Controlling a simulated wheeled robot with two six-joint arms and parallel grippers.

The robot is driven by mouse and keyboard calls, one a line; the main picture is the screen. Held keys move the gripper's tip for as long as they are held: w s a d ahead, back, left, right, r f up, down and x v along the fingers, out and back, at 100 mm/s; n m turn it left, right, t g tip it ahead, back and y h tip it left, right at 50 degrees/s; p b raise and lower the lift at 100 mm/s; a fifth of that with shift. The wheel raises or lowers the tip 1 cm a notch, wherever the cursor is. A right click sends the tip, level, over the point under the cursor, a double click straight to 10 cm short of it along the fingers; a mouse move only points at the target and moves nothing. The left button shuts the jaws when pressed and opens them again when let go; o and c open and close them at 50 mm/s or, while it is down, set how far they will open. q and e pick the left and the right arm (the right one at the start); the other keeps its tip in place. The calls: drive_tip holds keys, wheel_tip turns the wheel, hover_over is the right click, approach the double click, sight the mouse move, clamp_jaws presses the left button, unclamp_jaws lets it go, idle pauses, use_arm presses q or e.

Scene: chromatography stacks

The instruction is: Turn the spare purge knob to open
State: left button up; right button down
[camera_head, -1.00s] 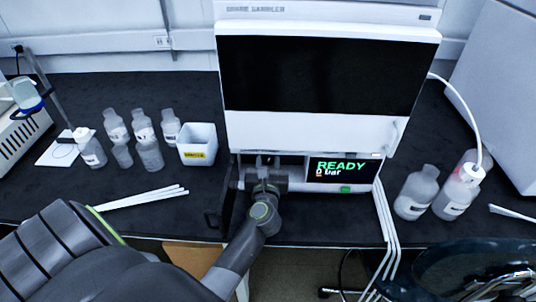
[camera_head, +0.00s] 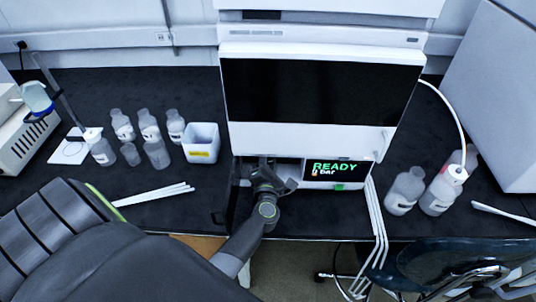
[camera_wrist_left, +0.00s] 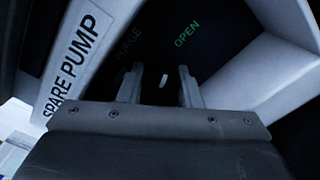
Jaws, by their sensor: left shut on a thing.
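The spare purge knob (camera_wrist_left: 164,83) is a dark shape with a small white mark, hard to tell from the dark panel. My left gripper (camera_wrist_left: 160,90) is shut on it, one finger at each side of the mark. A green OPEN label (camera_wrist_left: 187,34) lies up and right of the knob, and a faint PURGE label (camera_wrist_left: 129,45) lies up and left. In the head view my left gripper (camera_head: 264,165) reaches into the bay below the black front, left of the display, and hides the knob. My right gripper is not in view.
A white frame reads SPARE PUMP (camera_wrist_left: 78,65). The display (camera_head: 338,170) reads READY and 0 bar. White tubes (camera_head: 378,230) hang right of it. Bottles (camera_head: 122,126) and a white bin (camera_head: 201,143) stand left; more bottles (camera_head: 405,192) stand right.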

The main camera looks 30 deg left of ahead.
use_arm(q)
drive_tip(key=shift+m+p, duration=1.1)
drive_tip(key=shift+m, duration=0.8)
drive_tip(key=o, duration=1)
drive_tip(key=shift+c, duration=0.2)
drive_tip(key=shift+f, duration=0.1)
